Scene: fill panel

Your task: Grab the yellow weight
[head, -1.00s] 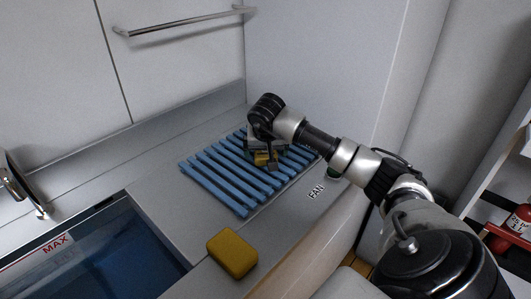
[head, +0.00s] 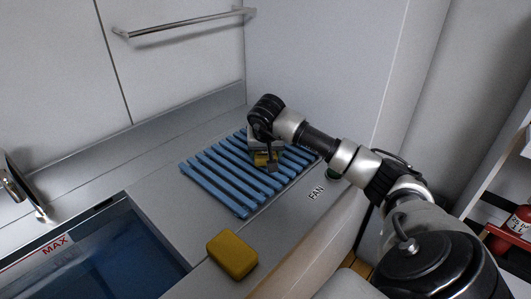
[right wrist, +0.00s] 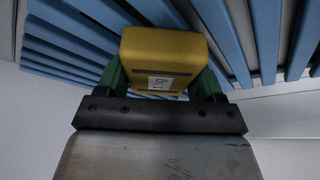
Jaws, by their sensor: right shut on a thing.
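The yellow weight (right wrist: 165,60) is a small rounded block with a pale label, held between the green fingers of my right gripper in the right wrist view. My right gripper (right wrist: 163,85) is shut on it. In the head view, my right gripper (head: 268,160) is over the blue slatted rack (head: 215,190), and a small part of the yellow weight (head: 262,158) shows there. I cannot tell whether the weight touches the slats. My left gripper is not in view.
A yellow sponge-like block (head: 232,254) lies at the counter's front edge. A sink with blue water (head: 105,255) and a faucet (head: 20,188) are at the left. A rail (head: 185,23) is on the back wall. A tall white panel (head: 320,60) stands behind the rack.

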